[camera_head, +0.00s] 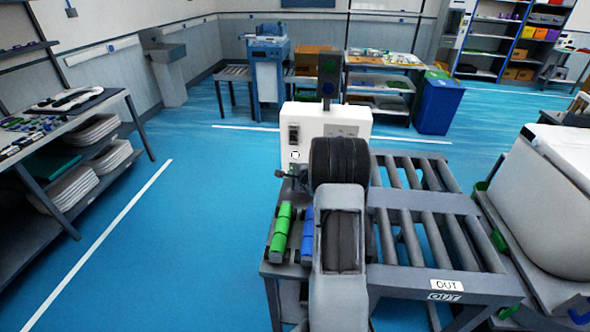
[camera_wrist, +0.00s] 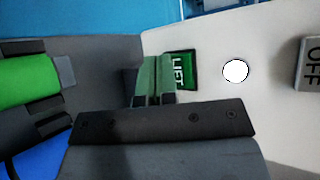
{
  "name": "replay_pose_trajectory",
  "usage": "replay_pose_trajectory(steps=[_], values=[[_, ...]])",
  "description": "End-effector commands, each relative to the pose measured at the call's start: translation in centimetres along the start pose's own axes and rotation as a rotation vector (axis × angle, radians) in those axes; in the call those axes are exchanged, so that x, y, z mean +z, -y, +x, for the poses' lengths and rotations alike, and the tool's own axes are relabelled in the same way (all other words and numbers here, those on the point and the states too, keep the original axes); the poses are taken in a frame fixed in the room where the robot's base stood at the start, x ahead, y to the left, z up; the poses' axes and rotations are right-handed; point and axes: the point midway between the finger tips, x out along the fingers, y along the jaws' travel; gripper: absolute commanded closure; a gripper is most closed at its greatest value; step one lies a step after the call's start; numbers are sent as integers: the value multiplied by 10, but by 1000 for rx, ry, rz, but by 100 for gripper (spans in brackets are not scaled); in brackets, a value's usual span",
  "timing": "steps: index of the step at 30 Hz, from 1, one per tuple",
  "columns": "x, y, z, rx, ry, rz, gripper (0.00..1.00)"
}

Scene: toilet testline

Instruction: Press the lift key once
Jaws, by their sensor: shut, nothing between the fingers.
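The lift key (camera_wrist: 181,70) is a green key with the white word LIFT on the pale panel of the white control box (camera_head: 300,125). My gripper (camera_wrist: 154,62) is shut and empty in the wrist view. Its fingertips lie at the key's left edge in the picture and partly cover that side. I cannot tell whether they touch the key. In the head view my arm hides the box's lower front, and the fingertips are too small to make out.
A white round button (camera_wrist: 235,71) and a grey OFF key (camera_wrist: 309,64) sit right of the lift key. A roller conveyor marked OUT (camera_head: 480,290) is at right. Blue floor is open at left.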

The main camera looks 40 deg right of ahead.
Motion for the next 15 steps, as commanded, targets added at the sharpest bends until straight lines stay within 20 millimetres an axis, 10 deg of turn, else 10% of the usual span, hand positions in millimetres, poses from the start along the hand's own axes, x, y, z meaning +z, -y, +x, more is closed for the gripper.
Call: replay_pose_trajectory(steps=[15], values=[[-3, 1, 4, -1, -1, -1, 100]])
